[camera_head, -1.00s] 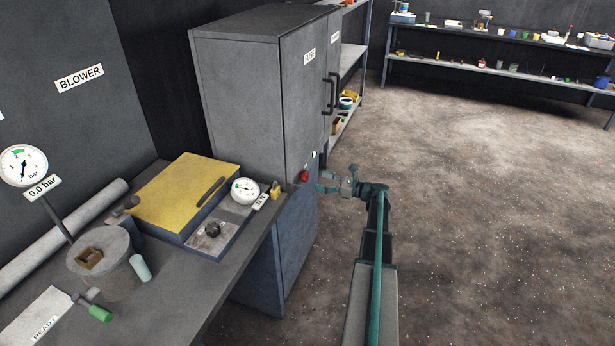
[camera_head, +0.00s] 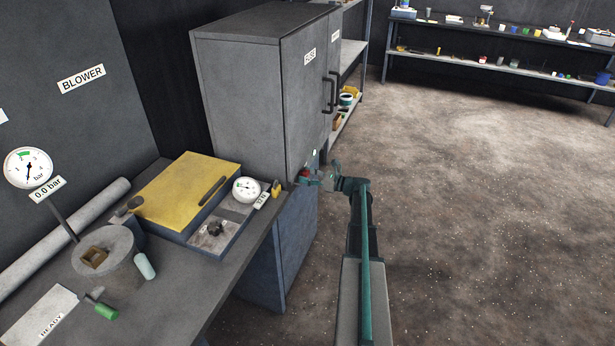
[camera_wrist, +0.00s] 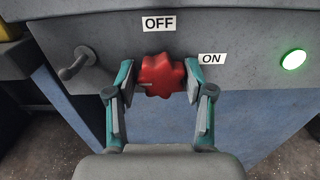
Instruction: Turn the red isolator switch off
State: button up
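The red isolator switch (camera_wrist: 161,76) is a lobed red knob on a grey panel (camera_wrist: 226,75), centred in the wrist view. An OFF label (camera_wrist: 159,23) sits above it and an ON label (camera_wrist: 212,58) to its upper right. A small pale mark shows on the knob's lower left. My gripper (camera_wrist: 160,98) is open, with one teal finger on each side of the knob; I cannot tell whether either pad touches it.
A lit green lamp (camera_wrist: 293,59) is right of the switch, and a grey lever (camera_wrist: 77,64) is left of it. In the head view, a bench with a yellow-lidded box (camera_head: 187,190) and gauge (camera_head: 246,189) stands left. Open floor lies to the right.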

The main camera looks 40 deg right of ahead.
jog(key=c, duration=0.6)
